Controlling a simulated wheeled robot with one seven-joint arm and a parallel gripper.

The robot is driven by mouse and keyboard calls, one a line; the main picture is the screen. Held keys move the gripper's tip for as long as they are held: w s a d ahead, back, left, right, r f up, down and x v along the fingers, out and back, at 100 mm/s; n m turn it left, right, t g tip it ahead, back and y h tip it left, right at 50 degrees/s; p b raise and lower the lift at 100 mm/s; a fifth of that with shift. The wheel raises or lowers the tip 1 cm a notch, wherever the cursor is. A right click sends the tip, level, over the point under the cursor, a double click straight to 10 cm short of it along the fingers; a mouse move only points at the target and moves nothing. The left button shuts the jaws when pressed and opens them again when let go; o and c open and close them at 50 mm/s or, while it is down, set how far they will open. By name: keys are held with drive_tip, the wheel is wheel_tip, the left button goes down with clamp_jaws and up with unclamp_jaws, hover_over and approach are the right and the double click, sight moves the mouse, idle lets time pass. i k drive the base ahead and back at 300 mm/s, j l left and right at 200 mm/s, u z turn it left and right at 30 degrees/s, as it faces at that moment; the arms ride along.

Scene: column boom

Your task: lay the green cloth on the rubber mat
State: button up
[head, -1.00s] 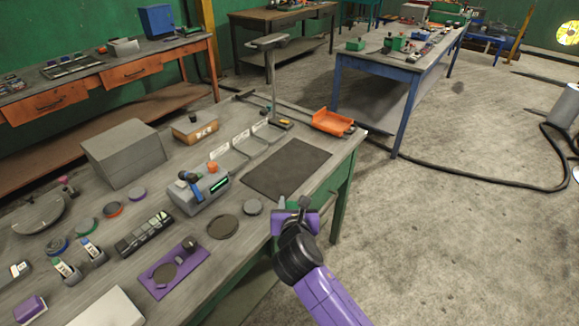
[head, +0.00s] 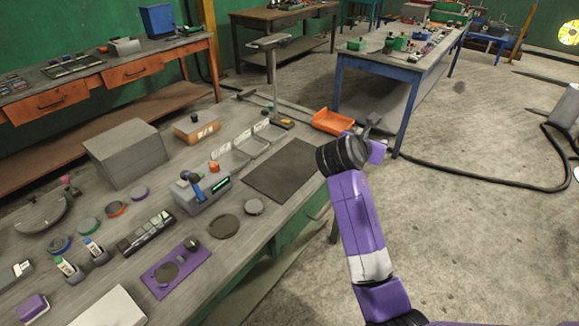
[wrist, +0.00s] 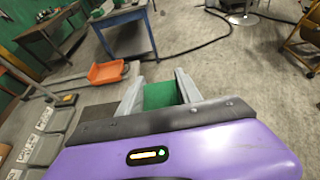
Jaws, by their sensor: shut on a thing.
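The rubber mat (head: 283,171) is a dark flat rectangle near the right edge of the grey workbench. Its bare top shows in the head view, and part of it shows left of my fingers in the wrist view (wrist: 97,112). My gripper (head: 374,126) is right of the mat in the head view, past the bench edge. In the wrist view its fingers (wrist: 158,92) stand either side of the green cloth (wrist: 160,96), which they hold. The cloth is hidden behind my arm in the head view.
An orange scoop tray (head: 333,121) lies at the bench's far right corner. A grey device with a green display (head: 204,193) stands left of the mat, with wire-framed trays (head: 236,157) behind it. A blue-legged table (head: 400,62) stands beyond. Open floor lies right.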

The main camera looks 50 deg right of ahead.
sight(291, 165)
drive_tip(key=i, duration=1)
